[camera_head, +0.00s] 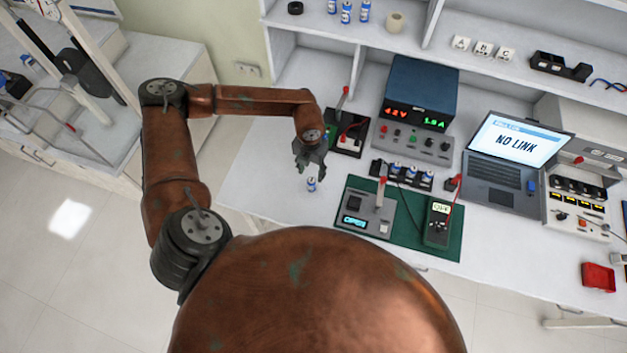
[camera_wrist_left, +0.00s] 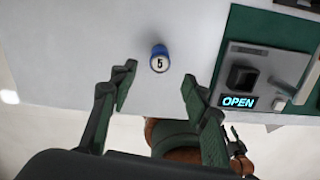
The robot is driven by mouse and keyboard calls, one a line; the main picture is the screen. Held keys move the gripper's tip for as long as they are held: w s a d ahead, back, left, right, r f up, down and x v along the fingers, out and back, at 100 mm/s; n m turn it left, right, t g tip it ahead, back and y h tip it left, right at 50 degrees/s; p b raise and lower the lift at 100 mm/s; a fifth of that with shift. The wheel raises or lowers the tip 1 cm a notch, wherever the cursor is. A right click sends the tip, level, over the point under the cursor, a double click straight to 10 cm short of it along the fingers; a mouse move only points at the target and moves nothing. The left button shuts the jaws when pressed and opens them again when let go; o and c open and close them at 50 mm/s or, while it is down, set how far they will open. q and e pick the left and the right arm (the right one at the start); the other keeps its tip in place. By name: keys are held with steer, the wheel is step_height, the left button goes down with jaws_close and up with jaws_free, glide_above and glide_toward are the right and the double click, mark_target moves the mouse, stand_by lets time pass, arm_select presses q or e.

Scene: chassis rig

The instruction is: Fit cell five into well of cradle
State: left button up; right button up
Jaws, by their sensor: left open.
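Cell five (camera_head: 311,184), a small blue and white cylinder, stands upright on the white bench. In the left wrist view its top shows a "5" (camera_wrist_left: 159,62). My left gripper (camera_head: 311,166) is above the bench near the cell. In the left wrist view its fingers (camera_wrist_left: 158,90) are spread apart, empty, with the cell a little beyond the gap. A grey unit (camera_head: 364,222) on a green mat, which looks like the cradle, lies to the right of the cell. It has a dark square well (camera_wrist_left: 242,77), a lever and a display reading "OPEN" (camera_wrist_left: 238,102). My right gripper is out of view.
A black rack (camera_head: 403,176) with several blue cells stands behind the green mat (camera_head: 414,197). A multimeter (camera_head: 437,221) is on the mat. A power supply (camera_head: 418,95) and a laptop (camera_head: 511,150) stand behind. Bench left of the cell is clear.

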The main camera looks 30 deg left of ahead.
mark_target(311, 180)
arm_select(q)
steer(key=shift+w+a+f, duration=0.1)
steer(key=shift+a+f, duration=0.1)
steer(key=shift+f, duration=0.7)
steer(key=f, duration=0.6)
steer(key=shift+d, duration=0.2)
steer(key=shift+r, duration=0.1)
jaws_close()
